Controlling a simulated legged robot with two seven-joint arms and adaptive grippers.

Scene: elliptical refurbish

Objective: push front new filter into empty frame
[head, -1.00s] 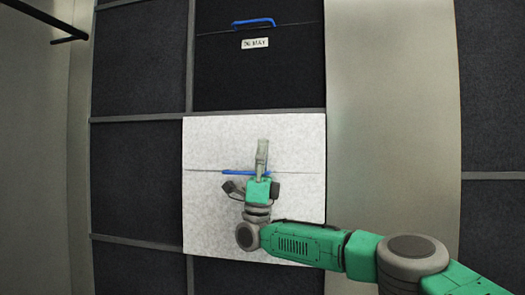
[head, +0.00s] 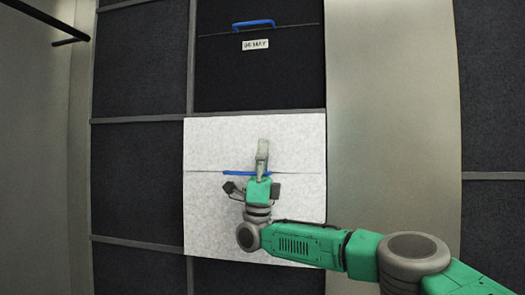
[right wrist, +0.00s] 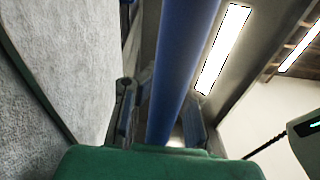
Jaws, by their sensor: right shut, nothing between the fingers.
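The new filter (head: 218,145) is a white speckled panel with a blue handle (head: 238,173) along a seam across its middle. It sits in the grid of dark panels, its edges near the grey frame strips (head: 250,111); I cannot tell how deep it sits. My right gripper (head: 262,147) is over the filter's middle, fingers pointing up across the handle, and covers part of it. It is shut and empty. In the right wrist view the handle (right wrist: 180,70) runs close to the fingers (right wrist: 158,115), with the white filter face (right wrist: 60,70) at left. My left gripper is out of view.
A dark filter (head: 258,75) with a blue handle and a date label is above the white one. Dark panels (head: 140,180) fill the left side, and a bare metal panel (head: 393,110) stands at right. A dark rod (head: 45,25) is at upper left.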

